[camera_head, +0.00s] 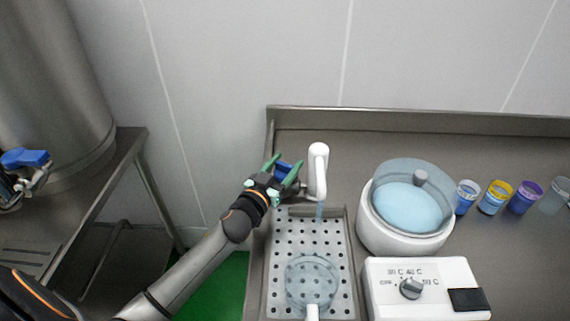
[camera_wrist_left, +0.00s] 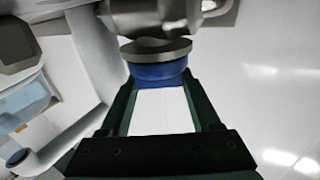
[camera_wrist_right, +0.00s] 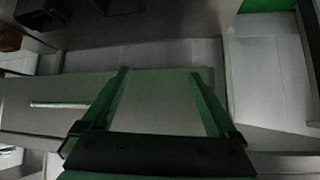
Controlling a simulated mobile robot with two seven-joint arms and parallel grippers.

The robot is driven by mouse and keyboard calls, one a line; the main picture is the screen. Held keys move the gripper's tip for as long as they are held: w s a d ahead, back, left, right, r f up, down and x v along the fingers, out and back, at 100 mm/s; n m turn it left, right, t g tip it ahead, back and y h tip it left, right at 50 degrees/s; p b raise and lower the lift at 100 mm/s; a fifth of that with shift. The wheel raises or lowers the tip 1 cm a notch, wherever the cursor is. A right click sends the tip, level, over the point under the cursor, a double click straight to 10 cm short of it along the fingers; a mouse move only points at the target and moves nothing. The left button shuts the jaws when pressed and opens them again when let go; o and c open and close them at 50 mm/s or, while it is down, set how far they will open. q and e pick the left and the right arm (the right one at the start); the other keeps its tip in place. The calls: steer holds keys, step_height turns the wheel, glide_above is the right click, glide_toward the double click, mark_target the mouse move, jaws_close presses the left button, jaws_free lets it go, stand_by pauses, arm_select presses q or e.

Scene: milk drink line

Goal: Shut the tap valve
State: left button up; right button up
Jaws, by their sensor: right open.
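The white tap (camera_head: 318,170) stands at the back of the sink. The blue tap valve knob (camera_head: 283,168) is at the tap's left side; in the left wrist view the blue knob (camera_wrist_left: 158,74) sits under a grey metal disc. My left gripper (camera_head: 283,170) has its green fingers on both sides of the knob, seemingly in contact with it; its fingertips (camera_wrist_left: 159,80) show close up. My right gripper (camera_wrist_right: 159,75) is open and empty, outside the head view.
A clear jug (camera_head: 312,283) stands on the perforated drain tray (camera_head: 285,240). To the right are a white round pot with lid (camera_head: 405,225), a white dial box (camera_head: 425,285) and several small cups (camera_head: 494,197). A steel tank with another blue valve (camera_head: 25,158) stands at left.

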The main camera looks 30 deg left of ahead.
arm_select(q)
steer(key=c, duration=0.6)
steer(key=shift+c, duration=0.2)
